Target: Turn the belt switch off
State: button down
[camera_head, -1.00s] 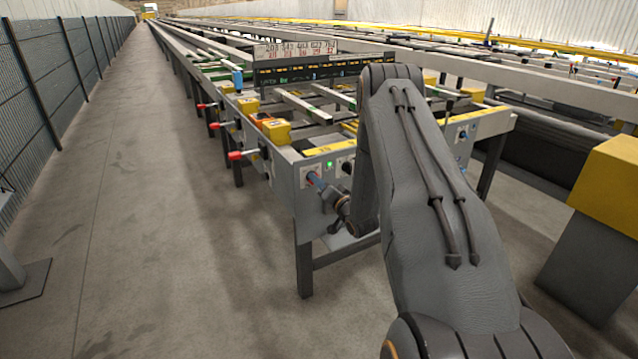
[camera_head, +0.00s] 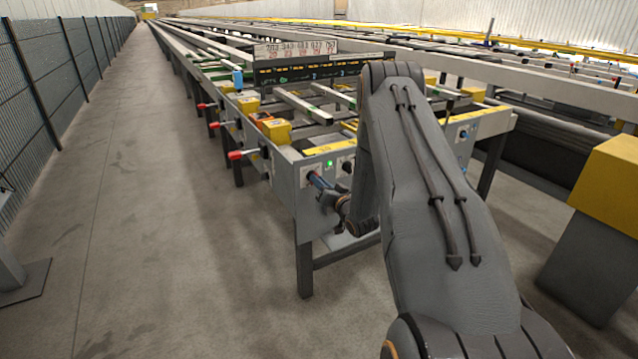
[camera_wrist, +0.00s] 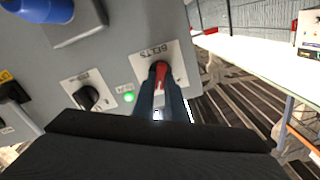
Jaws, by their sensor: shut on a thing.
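The belt switch (camera_wrist: 161,72) is a red handle on a white plate lettered BELTS, upside down in the wrist view. My gripper (camera_wrist: 162,88) is shut on the red handle, with its two narrow fingers along its sides. The handle's exact angle is partly hidden by the fingers. In the head view my gripper (camera_head: 316,181) reaches the grey end panel (camera_head: 308,205) of the runout table, and the switch is hidden there. A green lamp (camera_wrist: 128,97) beside the switch is lit; it also shows in the head view (camera_head: 330,163).
A black knob (camera_wrist: 88,97) on its own plate sits beside the lamp. A blue part (camera_wrist: 45,8) stands out from a grey box. Red-ended levers (camera_head: 240,155) and yellow boxes (camera_head: 277,131) line the table's left side. The aisle floor (camera_head: 150,230) is clear.

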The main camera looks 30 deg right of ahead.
jog(key=n, duration=0.4)
jog(key=n+b, duration=0.1)
jog(key=n, duration=0.9)
jog(key=shift+a+f+b, duration=0.1)
jog(key=shift+a+b, duration=0.15)
jog(key=shift+b, duration=0.1)
jog(key=shift+n, duration=0.3)
jog(key=c, duration=1.8)
grip_release()
jog(key=s, duration=0.7)
jog(key=shift+s, duration=0.4)
jog(key=shift+d, duration=0.1)
